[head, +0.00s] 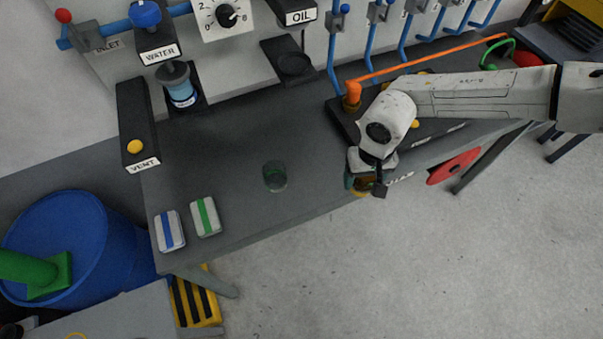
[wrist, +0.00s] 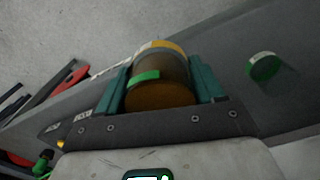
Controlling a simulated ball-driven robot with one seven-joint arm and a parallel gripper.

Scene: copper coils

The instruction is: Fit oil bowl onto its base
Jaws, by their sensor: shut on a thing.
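My gripper (head: 364,184) is shut on an amber-brown cylindrical bowl (wrist: 158,92). In the wrist view the bowl lies between the two teal fingers, with a green mark on its side and a pale and yellow rim at its far end. In the head view it is mostly hidden by my wrist, near the bench's front edge. The black oil unit (head: 299,17), labelled OIL, is on the wall, with a dark round holder (head: 295,64) below it. My gripper is well to the right and nearer the front.
The grey bench (head: 232,160) has free room around the cup. Two cloth-like packs, blue-striped (head: 169,231) and green-striped (head: 206,217), lie at its front left. The water unit with its blue bowl (head: 181,92) is at the back left. An orange-handled device (head: 353,92) stands beside my arm.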

